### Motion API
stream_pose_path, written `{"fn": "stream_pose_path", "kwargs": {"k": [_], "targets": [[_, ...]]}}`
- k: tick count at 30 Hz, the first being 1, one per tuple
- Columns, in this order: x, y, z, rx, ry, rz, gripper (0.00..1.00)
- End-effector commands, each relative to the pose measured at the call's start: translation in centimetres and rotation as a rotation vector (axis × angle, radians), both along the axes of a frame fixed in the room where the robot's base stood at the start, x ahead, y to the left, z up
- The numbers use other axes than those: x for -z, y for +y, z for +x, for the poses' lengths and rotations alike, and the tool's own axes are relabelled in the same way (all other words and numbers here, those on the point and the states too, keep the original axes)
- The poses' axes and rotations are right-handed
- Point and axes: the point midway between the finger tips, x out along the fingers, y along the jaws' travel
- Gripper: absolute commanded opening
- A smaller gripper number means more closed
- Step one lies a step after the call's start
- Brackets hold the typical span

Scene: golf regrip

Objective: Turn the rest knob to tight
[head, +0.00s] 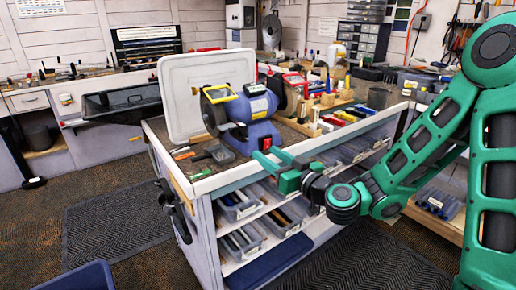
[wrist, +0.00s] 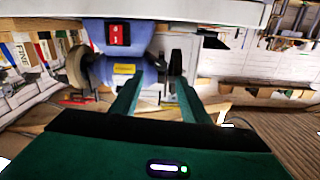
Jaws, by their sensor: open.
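The blue bench grinder (head: 262,138) stands on the workbench in the head view, with a wheel at its left and a yellow-framed shield on top. My gripper (head: 266,160) is in front of the grinder's base, near the bench's front edge. In the wrist view the fingers of my gripper (wrist: 157,96) are apart with nothing held between them. The grinder's blue body (wrist: 122,72) with its red switch lies beyond them. A small dark upright part (wrist: 176,63) shows beyond the right finger; I cannot tell whether it is the rest knob. The knob's setting is not readable.
A pale upright panel (head: 181,90) stands behind the grinder. Hand tools (head: 212,154) lie left of it on the workbench (head: 213,182). Wooden racks with coloured items (head: 335,117) stand to the right. Bins (head: 236,207) fill the shelves below. Dark mats (head: 115,225) cover the floor.

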Motion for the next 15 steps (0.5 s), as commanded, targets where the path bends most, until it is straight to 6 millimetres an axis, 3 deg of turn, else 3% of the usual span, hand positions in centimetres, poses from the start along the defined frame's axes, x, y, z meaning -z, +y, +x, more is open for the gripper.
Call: {"fn": "stream_pose_path", "kwargs": {"k": [15], "targets": [[-0.20,0.92,0.89,-0.004,-0.059,-0.072,0.41]]}}
